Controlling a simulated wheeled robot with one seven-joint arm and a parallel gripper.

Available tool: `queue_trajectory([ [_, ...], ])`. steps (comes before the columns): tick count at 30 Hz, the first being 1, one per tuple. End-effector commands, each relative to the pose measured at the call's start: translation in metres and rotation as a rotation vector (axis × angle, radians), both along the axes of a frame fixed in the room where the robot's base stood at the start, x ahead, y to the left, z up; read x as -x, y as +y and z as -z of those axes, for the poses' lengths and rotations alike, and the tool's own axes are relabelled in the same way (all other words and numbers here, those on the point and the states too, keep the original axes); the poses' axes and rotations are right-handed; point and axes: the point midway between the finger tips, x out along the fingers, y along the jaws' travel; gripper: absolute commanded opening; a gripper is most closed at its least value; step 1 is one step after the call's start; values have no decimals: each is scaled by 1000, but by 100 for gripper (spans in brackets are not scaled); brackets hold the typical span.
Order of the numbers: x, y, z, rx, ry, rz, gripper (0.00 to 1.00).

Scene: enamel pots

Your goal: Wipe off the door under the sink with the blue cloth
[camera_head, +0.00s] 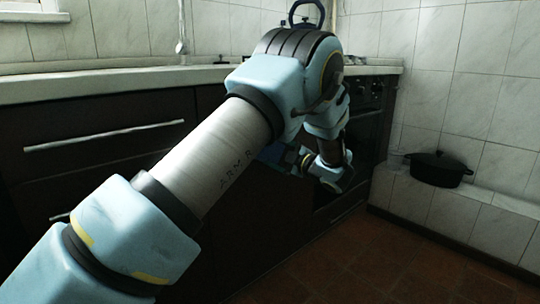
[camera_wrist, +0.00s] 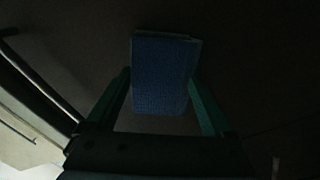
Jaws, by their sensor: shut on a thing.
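The blue cloth (camera_wrist: 163,75) is a folded rectangular pad between the two green fingers of my gripper (camera_wrist: 162,84) in the wrist view. My gripper is shut on it. In the head view the cloth shows as a small blue patch (camera_head: 269,153), mostly hidden behind my arm, in front of the dark cabinet fronts. The dark door (camera_head: 250,235) is low under the counter, partly covered by my arm. In the wrist view a dark, plain surface (camera_wrist: 245,60) fills the space beyond the cloth. I cannot tell whether the cloth touches it.
A drawer with a long metal handle (camera_head: 104,135) is at the left under the pale counter (camera_head: 95,84). The oven (camera_head: 366,110) is beyond my arm. A black pot (camera_head: 437,168) stands on the tiled ledge (camera_head: 505,200) at the right. The red tiled floor (camera_head: 385,270) is clear.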

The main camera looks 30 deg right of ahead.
Motion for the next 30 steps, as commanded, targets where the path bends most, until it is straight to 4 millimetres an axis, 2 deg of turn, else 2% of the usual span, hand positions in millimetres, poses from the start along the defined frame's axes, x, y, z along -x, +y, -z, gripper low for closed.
queue_trajectory([
  [30,-25,-73,0,1,-4,-1,24],
])
